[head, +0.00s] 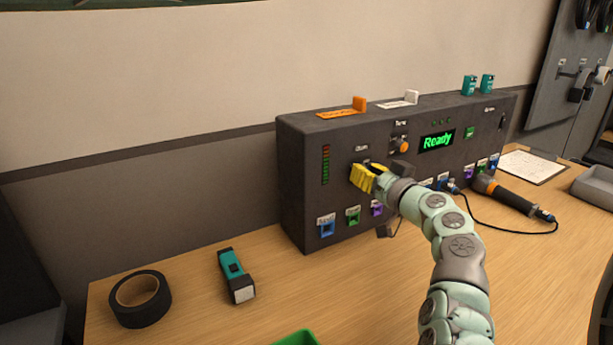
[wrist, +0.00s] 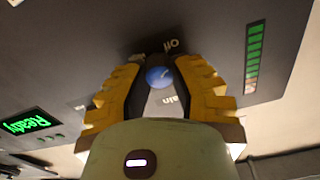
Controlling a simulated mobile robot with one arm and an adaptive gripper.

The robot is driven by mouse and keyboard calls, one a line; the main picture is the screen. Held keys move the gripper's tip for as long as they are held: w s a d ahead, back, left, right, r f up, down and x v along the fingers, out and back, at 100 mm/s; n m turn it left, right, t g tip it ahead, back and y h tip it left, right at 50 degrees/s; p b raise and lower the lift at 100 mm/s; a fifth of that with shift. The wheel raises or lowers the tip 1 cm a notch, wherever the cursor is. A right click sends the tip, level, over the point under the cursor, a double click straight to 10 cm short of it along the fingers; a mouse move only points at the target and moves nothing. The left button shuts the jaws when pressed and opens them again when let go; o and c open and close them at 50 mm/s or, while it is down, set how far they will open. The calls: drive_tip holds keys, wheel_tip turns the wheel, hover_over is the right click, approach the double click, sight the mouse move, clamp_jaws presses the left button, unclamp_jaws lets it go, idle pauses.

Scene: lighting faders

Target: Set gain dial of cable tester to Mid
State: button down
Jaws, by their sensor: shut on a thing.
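The cable tester (head: 290,160) is a dark box standing on the wooden desk against the wall. My gripper (head: 362,172) is at its front panel, just below a label that seems to read "Gain". In the wrist view, my gripper's yellow fingers (wrist: 158,62) are closed around the blue gain dial (wrist: 158,77). An "Off" label (wrist: 172,45) shows beyond the dial and part of the "Gain" lettering shows between the fingers. The dial's pointer and its other marks are hidden or too small to read. In the head view, the fingers hide the dial.
The green "Ready" display (head: 438,139) and an orange knob (head: 403,145) are right of my gripper. A green level meter (head: 326,165) is left. Coloured sockets line the bottom. Black tape (head: 140,315) and a teal device (head: 236,275) lie on the desk's left.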

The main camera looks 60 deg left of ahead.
drive_tip(key=m+p, duration=0.2)
drive_tip(key=m, duration=0.9)
drive_tip(key=m+p, duration=0.2)
drive_tip(key=m, duration=0.9)
drive_tip(key=f+m+p, duration=0.1)
drive_tip(key=m+p, duration=0.2)
drive_tip(key=m, duration=0.8)
drive_tip(key=shift+m, duration=0.3)
drive_tip(key=c, duration=0.7)
unclamp_jaws()
drive_tip(key=shift+r, duration=0.2)
drive_tip(key=shift+c, duration=0.2)
drive_tip(key=shift+r, duration=0.1)
